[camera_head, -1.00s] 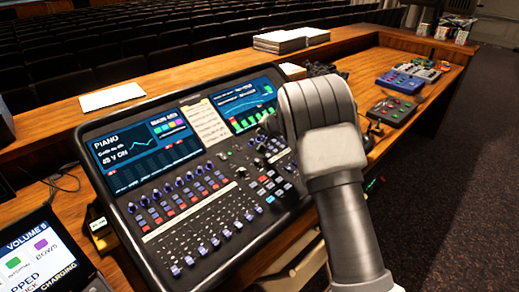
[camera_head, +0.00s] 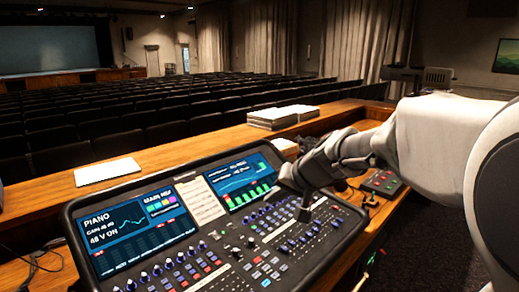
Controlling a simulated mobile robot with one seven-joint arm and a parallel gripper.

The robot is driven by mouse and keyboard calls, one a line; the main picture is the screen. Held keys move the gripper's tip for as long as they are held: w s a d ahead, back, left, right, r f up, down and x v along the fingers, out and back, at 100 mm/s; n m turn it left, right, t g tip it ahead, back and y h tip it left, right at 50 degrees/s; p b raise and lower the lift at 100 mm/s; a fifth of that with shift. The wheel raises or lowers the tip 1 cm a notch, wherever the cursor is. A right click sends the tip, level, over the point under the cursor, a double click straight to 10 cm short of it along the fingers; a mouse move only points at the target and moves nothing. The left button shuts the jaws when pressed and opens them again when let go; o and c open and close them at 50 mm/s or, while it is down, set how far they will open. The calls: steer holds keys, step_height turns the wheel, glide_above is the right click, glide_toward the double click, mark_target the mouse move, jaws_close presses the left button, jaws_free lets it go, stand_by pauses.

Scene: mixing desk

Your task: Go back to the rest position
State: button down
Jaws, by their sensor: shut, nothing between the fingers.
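My gripper (camera_head: 303,212) is at the end of my arm, which reaches in from the right in the head view. Its fingers point down over the right part of the mixing desk (camera_head: 352,236). The fingertips look shut and hold nothing. I cannot tell the exact gap between them and the panel. The mixing desk has two lit screens; the left screen (camera_head: 135,228) reads PIANO and 48 V ON, and the right screen (camera_head: 240,183) shows a curve and green bars.
A white sheet (camera_head: 107,171) and stacked papers (camera_head: 272,117) lie on the wooden ledge (camera_head: 180,160). A grey device (camera_head: 383,183) sits right of the desk, partly behind my arm. Rows of dark seats (camera_head: 110,120) lie beyond. Cables (camera_head: 38,262) lie at left.

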steer(key=s+d+f+h, duration=0.1)
steer(key=s+d, duration=0.2)
steer(key=s, duration=0.6)
steer(key=s+d+f+n+g+h, duration=0.1)
steer(key=s+d, duration=0.3)
steer(key=s, duration=0.5)
steer(key=s+d+h, duration=0.3)
steer(key=s, duration=0.7)
steer(key=shift+d+f+n+g, duration=0.3)
steer(key=shift+d+f, duration=0.1)
